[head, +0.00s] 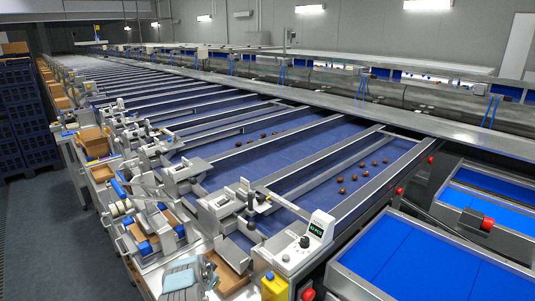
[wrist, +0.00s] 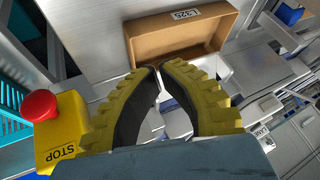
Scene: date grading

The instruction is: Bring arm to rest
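My gripper (wrist: 160,67) shows in the wrist view as two yellow ridged fingers with black inner pads. The fingertips are close together with only a thin gap, and I see nothing held between them. In the head view my gripper (head: 208,269) is low in the picture, just left of an open cardboard box (head: 236,283). The box also shows beyond the fingertips in the wrist view (wrist: 184,56); the part of it that I see is empty. How far the fingertips are from the box is hard to tell.
A yellow stop box (wrist: 62,135) with a red button (wrist: 40,105) stands close on the left. A console with a green display (head: 318,229) stands to the right. Blue lanes (head: 300,150) carry several dates. The aisle floor (head: 40,240) on the left is clear.

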